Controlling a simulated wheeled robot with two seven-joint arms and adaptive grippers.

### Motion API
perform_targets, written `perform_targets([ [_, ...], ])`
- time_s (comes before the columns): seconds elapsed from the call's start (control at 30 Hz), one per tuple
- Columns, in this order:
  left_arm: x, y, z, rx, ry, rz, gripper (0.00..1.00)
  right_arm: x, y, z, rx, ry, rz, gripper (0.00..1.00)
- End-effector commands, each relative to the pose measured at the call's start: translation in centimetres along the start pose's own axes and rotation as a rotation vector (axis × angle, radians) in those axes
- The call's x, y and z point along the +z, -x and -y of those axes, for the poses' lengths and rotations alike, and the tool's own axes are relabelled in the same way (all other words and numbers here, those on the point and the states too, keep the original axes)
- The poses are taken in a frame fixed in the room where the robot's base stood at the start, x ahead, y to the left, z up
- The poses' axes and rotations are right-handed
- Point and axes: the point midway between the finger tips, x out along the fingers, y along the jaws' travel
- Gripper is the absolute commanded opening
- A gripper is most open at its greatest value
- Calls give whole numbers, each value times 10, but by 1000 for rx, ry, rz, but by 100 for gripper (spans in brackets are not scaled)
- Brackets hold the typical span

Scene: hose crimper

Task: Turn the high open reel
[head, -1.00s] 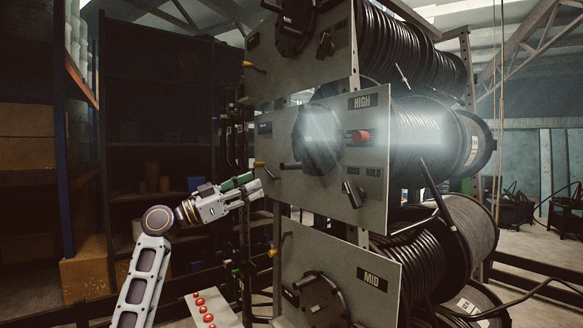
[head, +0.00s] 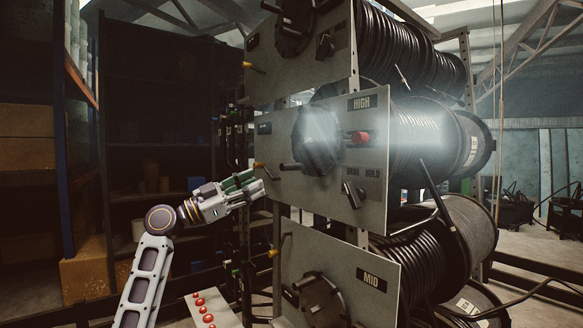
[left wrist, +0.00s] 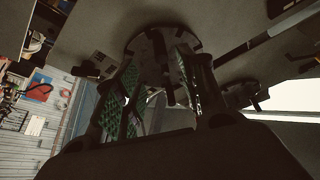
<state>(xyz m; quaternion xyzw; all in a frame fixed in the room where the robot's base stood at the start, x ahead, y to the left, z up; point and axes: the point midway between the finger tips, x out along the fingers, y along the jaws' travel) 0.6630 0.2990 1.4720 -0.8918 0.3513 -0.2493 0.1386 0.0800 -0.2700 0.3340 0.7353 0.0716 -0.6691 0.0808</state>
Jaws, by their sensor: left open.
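The high reel (head: 425,140) of black hose is behind the panel, to the right. My left gripper (head: 258,186) is open and empty, just left of and below the crank handle, apart from it. In the left wrist view, the handwheel (left wrist: 150,45) shows beyond the two green-padded fingers. My right gripper is in neither view.
The MID panel (head: 345,270) is below and another reel panel (head: 300,55) above. A box with red buttons (head: 210,310) stands low in front. Dark shelves are behind on the left.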

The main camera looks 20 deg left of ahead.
Motion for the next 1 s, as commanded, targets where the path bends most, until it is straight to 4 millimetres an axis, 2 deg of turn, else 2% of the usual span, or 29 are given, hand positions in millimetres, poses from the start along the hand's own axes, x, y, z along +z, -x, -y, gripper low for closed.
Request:
perform_targets([
  [0.4,-3,-46,1,1,2,-1,40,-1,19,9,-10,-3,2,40],
  [1.0,-2,-116,1,1,3,0,40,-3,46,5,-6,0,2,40],
])
